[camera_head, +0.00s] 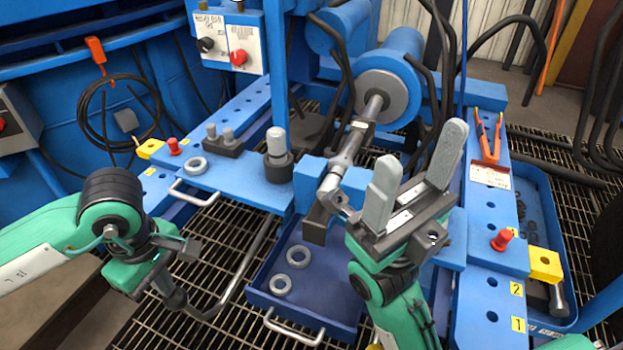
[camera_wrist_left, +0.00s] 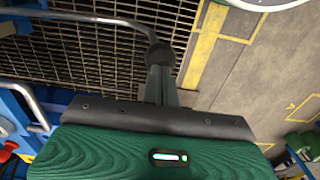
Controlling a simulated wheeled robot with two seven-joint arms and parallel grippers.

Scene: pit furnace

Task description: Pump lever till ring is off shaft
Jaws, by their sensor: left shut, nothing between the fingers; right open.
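The lever (camera_head: 240,290) is a bent grey rod that runs down from the blue bench to a dark grip at its lower left. My left gripper (camera_head: 172,287) is shut and empty, at the lever's dark grip; whether it touches cannot be told. In the left wrist view, the lever's dark end (camera_wrist_left: 160,54) shows just beyond the closed fingers (camera_wrist_left: 161,86). The metal shaft (camera_head: 350,150) slants down from the blue cylinder (camera_head: 388,88). My open right gripper (camera_head: 416,170) is in front of the shaft's lower right side. A ring on the shaft cannot be clearly made out.
A blue drawer (camera_head: 335,322) below the shaft holds loose rings (camera_head: 281,285). Another ring (camera_head: 197,165) lies on the left bench. Metal grating (camera_head: 215,240) covers the floor around the lever.

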